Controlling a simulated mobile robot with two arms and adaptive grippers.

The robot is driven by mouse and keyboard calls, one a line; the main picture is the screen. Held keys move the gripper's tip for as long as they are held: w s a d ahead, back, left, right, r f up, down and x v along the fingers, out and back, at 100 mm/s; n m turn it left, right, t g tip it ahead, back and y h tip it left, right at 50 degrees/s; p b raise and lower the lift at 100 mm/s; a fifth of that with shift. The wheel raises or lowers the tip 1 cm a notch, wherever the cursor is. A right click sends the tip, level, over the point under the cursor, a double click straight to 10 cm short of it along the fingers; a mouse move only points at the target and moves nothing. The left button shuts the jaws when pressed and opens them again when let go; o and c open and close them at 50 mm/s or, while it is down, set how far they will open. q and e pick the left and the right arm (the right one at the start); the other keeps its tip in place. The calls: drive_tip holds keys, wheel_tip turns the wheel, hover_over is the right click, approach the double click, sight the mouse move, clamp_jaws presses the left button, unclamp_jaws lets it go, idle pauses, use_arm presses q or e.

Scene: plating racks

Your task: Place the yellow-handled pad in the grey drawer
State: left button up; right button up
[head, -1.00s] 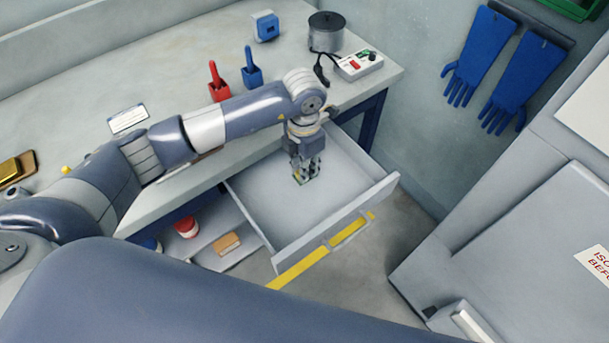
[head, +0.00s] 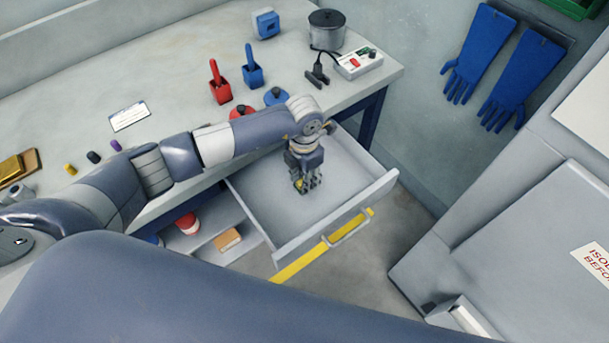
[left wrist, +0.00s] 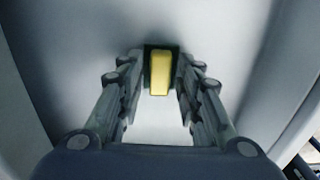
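The grey drawer (head: 345,205) is pulled out under the bench in the head view, with a yellow stripe and a handle on its front. My left gripper (head: 308,186) points down inside it. The yellow-handled pad (head: 299,185) is low between its fingers, mostly hidden in the head view. In the left wrist view the pad's yellow handle (left wrist: 160,74) on a dark green base lies between the fingertips of my left gripper (left wrist: 162,65). Gaps show between handle and fingers, so the gripper looks open around it. My right gripper is not in view.
The bench (head: 175,75) holds a red scoop-like item (head: 220,90), a blue one (head: 252,75), a pot (head: 326,30), a control box (head: 357,63) and round red and blue items. A lower shelf (head: 205,237) is left of the drawer. A grey cabinet (head: 510,240) stands right.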

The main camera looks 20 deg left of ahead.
use_arm(q)
drive_tip(key=shift+r, duration=0.35)
wheel_tip(320, 180, up, 12)
drive_tip(key=b, duration=0.2)
drive_tip(key=shift+f, duration=0.15)
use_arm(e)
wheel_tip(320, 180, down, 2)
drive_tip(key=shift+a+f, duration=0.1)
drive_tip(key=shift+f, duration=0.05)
